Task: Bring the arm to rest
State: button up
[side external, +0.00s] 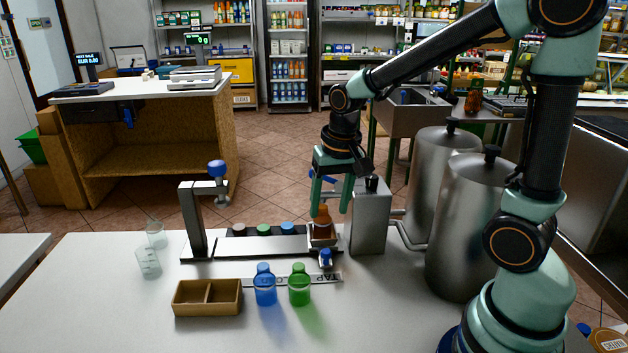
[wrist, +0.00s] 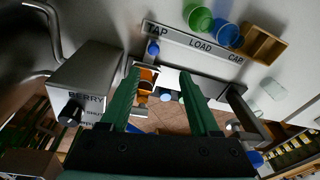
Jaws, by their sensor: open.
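My gripper (side external: 331,208) hangs with its green fingers pointing down above the right end of the metal filling stand. It is open. An amber bottle (side external: 322,222) stands upright on the stand's right end, just below the fingertips. In the wrist view the fingertips (wrist: 160,75) are spread, and the amber bottle (wrist: 147,78) shows beside the left finger. I cannot tell whether the finger touches it. Nothing is visibly held between the fingers.
A steel dispenser (side external: 370,220), labelled BERRY in the wrist view, stands close right. A blue-knobbed press (side external: 192,215) is at left. Several caps (side external: 263,230) sit in a row. Clear cups (side external: 148,260) stand left.

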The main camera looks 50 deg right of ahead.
jog(key=s+a+r+n+t, duration=0.2)
jog(key=s+r+n+t, duration=0.1)
jog(key=s+r+n, duration=0.3)
jog(key=shift+s+a+r+t, duration=0.4)
jog(key=shift+s+r, duration=0.2)
jog(key=shift+r, duration=0.65)
